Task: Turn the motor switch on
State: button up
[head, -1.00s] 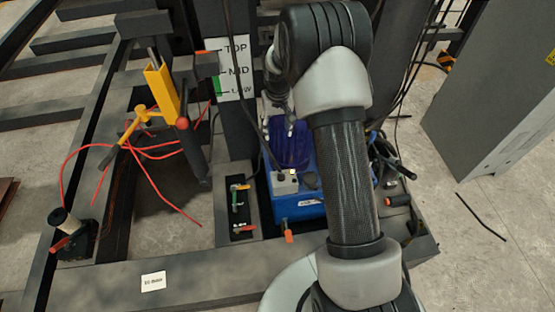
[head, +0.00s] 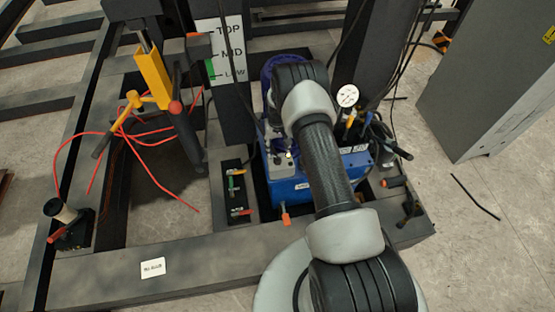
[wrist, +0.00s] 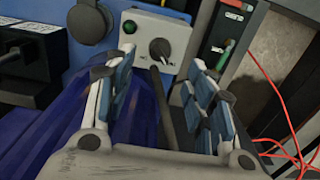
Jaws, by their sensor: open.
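The motor switch is a black rotary knob (wrist: 160,49) on a pale grey panel (wrist: 180,37), upper middle of the wrist view. A green lamp (wrist: 130,27) sits left of it. The knob's small labels are too blurred to read. My gripper (wrist: 160,66) is open, its two blue-padded fingers spread either side of the panel's lower part, with the knob ahead between them. I see no contact with it. A dark cable passes between the fingers. In the head view my arm partly covers the blue power unit (head: 288,192) and hides most of the gripper.
A black valve block with green and red levers (head: 237,195) stands left of the unit. A round gauge (head: 347,95) is to its right. Dark cables hang close to the arm. A yellow jack (head: 157,78) with red hoses is at left, a grey cabinet (head: 490,80) at right.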

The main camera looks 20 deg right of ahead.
aim_at(277, 158)
notch_tip(277, 158, down, 8)
jog(key=shift+r+b, duration=0.1)
jog(key=shift+b, duration=0.9)
jog(key=c, duration=1.1)
